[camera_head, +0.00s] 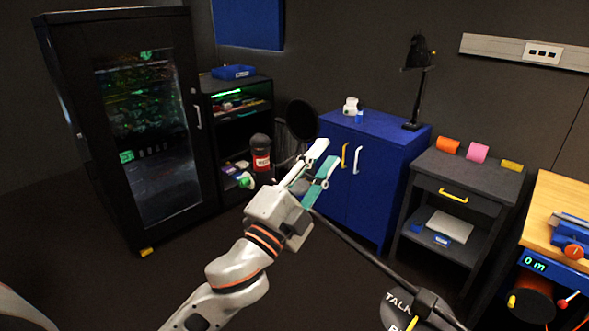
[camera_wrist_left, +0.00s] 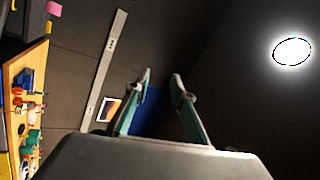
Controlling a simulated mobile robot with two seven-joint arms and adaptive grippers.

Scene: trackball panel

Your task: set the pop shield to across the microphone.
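The pop shield (camera_head: 301,120) is a dark round disc, up behind and to the right of the microphone in the head view. The microphone (camera_head: 261,157) is black with a red band and stands upright; a green-ended part (camera_head: 245,180) sits at its lower left. The shield appears beside the microphone, not in front of it. My left gripper (camera_head: 325,156) has its two teal fingers apart and nothing between them. It is right of the microphone and below the shield, with no clear contact. The fingers also show apart in the left wrist view (camera_wrist_left: 162,77). My right gripper is not seen.
A blue cabinet (camera_head: 376,145) with a black lamp (camera_head: 417,80) stands behind my gripper. A glass-door rack (camera_head: 145,130) is at left. A grey side table (camera_head: 461,185) and a wooden bench (camera_head: 545,207) are at right. A round TALK sign (camera_head: 398,310) is at the bottom.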

